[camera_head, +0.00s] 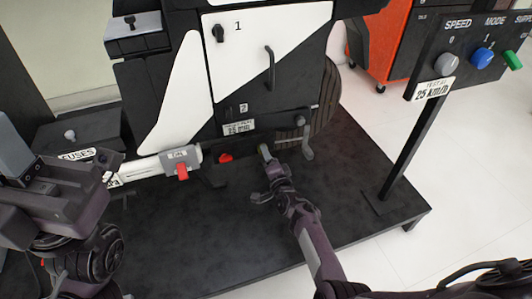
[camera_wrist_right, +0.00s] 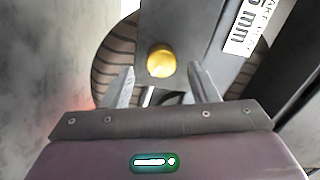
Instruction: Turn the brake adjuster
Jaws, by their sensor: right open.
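The brake adjuster shows in the right wrist view as a round brass-yellow end (camera_wrist_right: 160,62) on a dark grey arm. My right gripper (camera_wrist_right: 160,82) is open, with one finger to each side in front of the adjuster. I see no contact between fingers and adjuster. In the head view my right gripper (camera_head: 268,176) is low in front of the dark chassis, below the 15 mm label (camera_head: 238,128). The adjuster is hard to make out there. My left gripper (camera_head: 98,162) is at the left, near the FUSES box; its finger opening is unclear.
A wheel (camera_head: 323,100) is behind. The control post (camera_head: 410,150) stands at the right. The dark platform's front (camera_head: 220,250) is clear.

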